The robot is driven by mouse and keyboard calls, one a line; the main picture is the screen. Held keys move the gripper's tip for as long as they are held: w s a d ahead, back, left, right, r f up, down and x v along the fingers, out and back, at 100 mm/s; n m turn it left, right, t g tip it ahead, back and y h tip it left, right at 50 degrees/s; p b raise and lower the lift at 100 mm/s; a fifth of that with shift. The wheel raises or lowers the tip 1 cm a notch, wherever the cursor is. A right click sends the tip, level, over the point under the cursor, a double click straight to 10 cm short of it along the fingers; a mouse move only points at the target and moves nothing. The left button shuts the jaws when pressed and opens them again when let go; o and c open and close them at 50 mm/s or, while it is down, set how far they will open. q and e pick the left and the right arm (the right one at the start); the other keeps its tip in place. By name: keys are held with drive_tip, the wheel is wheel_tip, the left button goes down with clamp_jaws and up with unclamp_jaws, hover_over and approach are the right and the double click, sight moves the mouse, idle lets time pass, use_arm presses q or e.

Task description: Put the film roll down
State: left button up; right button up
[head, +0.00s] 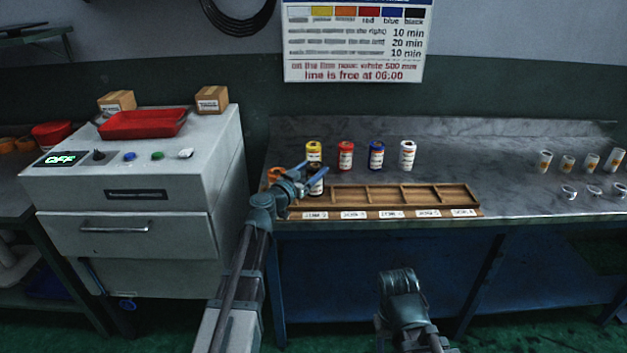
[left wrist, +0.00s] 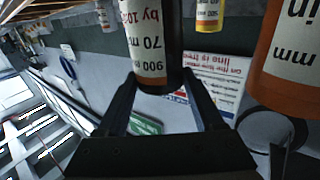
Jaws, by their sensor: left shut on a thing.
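My left gripper (head: 318,171) is shut on a black film roll (head: 316,186) with a pale label. The roll is upright at the left end of the wooden tray (head: 400,213), which has several compartments and label strips along its front. I cannot tell whether the roll touches the tray. In the left wrist view the same roll (left wrist: 148,45) sits between the fingers (left wrist: 158,85). An orange roll (head: 275,174) is just left of the gripper, partly hidden by it. My right arm shows low in the head view, but its fingertips cannot be made out.
Yellow (head: 314,148), red (head: 345,156), blue (head: 376,155) and white (head: 407,155) rolls stand behind the tray. The grey machine (head: 130,185) carries a red tray (head: 143,124). Small white containers (head: 567,164) stand at the right. The bench between is clear.

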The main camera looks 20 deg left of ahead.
use_arm(q)
drive_tip(key=shift+s+f+b, duration=0.1)
drive_tip(key=shift+f+b, duration=0.25)
drive_tip(key=shift+f, duration=0.6)
use_arm(e)
drive_tip(key=shift+f, duration=0.95)
use_arm(q)
drive_tip(key=shift+f, duration=0.1)
drive_tip(key=o, duration=1.5)
use_arm(e)
drive_tip(key=shift+f, duration=0.1)
use_arm(q)
drive_tip(key=shift+o, duration=0.2)
drive_tip(key=shift+r, duration=0.25)
drive_tip(key=v, duration=1.2)
